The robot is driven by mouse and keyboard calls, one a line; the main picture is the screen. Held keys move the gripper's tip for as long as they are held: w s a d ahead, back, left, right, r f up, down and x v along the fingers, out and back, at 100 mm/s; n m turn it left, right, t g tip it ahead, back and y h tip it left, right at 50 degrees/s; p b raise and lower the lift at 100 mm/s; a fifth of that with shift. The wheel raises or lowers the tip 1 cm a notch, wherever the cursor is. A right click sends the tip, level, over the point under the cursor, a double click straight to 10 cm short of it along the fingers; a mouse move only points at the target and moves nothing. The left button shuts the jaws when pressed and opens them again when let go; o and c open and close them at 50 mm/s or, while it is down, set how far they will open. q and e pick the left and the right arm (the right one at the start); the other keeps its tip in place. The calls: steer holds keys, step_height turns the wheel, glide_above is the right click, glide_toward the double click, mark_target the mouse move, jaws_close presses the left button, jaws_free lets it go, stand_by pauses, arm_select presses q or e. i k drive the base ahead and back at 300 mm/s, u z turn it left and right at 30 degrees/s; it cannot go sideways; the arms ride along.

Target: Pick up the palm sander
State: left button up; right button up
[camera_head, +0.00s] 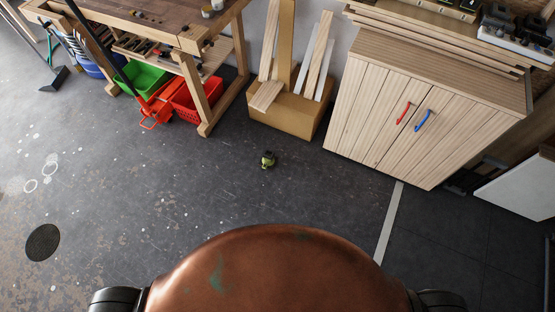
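A small green and black palm sander (268,159) lies on the dark concrete floor near the middle of the head view. It is apart from the furniture, with bare floor around it. Its finer details are too small to tell. Neither of my grippers shows in this view. My copper-coloured body fills the bottom middle, with dark parts of mine at its left and right.
A wooden workbench (207,35) stands at the back left, with green (145,78) and red (193,101) crates under it. A cardboard box (293,114) holds boards. A wooden cabinet (372,105) stands at right. The floor around the sander is clear.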

mark_target(268, 161)
steer(key=z, duration=0.3)
steer(key=i, duration=0.7)
steer(key=u, duration=0.4)
steer(key=i, duration=0.85)
steer(key=u, duration=0.8)
